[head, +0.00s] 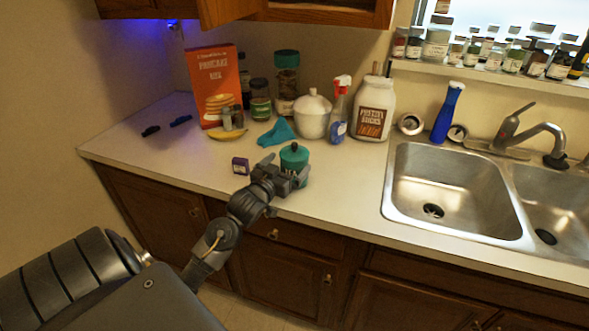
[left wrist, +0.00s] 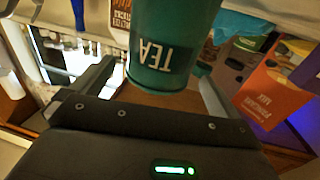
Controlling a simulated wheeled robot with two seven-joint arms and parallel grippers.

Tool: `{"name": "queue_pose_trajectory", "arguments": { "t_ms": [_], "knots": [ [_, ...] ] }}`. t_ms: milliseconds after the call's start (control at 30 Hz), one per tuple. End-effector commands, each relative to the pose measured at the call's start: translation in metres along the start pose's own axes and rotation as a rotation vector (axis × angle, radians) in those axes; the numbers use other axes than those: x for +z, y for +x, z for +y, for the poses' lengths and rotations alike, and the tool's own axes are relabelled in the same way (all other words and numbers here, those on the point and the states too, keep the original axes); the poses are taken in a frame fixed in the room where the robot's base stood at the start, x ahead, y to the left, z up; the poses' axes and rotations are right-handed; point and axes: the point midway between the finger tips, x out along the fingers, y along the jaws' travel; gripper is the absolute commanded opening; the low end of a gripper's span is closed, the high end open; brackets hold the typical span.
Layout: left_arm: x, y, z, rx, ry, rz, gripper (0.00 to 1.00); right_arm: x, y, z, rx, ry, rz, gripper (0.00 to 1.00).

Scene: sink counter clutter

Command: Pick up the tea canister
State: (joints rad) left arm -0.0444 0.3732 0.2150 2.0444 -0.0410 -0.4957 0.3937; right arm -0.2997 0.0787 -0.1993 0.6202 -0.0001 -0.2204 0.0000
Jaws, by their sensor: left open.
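The tea canister (head: 294,157) is a teal-green cylinder with a dark lid and knob, upright near the front edge of the counter. It also shows in the left wrist view (left wrist: 160,62), upside down there, with a dark "TEA" label. My left gripper (head: 286,173) is at the canister, low on its front side. In the left wrist view the canister stands between the two spread fingers (left wrist: 150,85), and the jaws are open. Whether a finger touches it I cannot tell. My right gripper is not in view.
A small purple box (head: 240,166) lies left of the canister, with a teal cloth (head: 276,133) behind it. A white lidded pot (head: 312,117), spray bottle (head: 339,112) and pretzel jar (head: 374,109) stand behind. The sink (head: 450,190) is to the right; counter between is clear.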

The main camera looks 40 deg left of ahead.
Motion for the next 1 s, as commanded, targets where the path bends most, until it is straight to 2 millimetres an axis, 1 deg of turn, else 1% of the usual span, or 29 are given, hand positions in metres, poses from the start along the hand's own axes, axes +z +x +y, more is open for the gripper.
{"name": "queue_pose_trajectory", "arguments": {
  "t_ms": [33,167,433,1000],
  "knots": [
    [-0.002,0.008,0.000,0.000,-0.002,0.001,1.00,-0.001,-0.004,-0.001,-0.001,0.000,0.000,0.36],
    [-0.001,0.020,0.000,0.000,-0.001,0.000,1.00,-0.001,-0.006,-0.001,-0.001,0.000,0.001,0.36],
    [0.000,0.022,0.000,0.000,0.000,0.000,1.00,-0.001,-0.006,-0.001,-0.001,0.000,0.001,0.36],
    [0.000,0.022,0.000,0.000,0.000,0.000,0.25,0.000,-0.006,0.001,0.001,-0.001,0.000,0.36]
  ]
}}
